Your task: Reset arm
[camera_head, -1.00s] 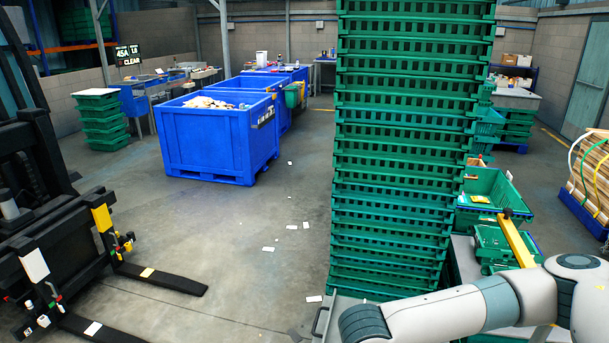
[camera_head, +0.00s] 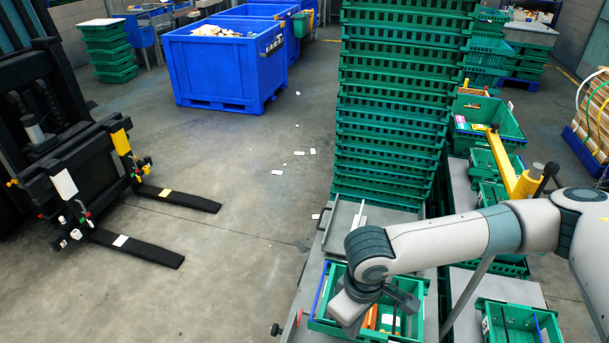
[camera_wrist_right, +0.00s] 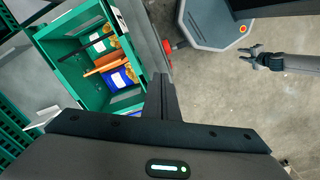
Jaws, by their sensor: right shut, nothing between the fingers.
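My right gripper (camera_head: 402,300) is shut and empty, above a green crate (camera_head: 418,325) at the bottom of the head view.
A tall stack of green crates (camera_head: 395,110) stands just beyond the grey workbench (camera_head: 335,235). More green crates (camera_head: 510,320) are on the right. A black forklift (camera_head: 90,170) is at left, a blue bin (camera_head: 225,70) behind. The floor between is mostly clear.

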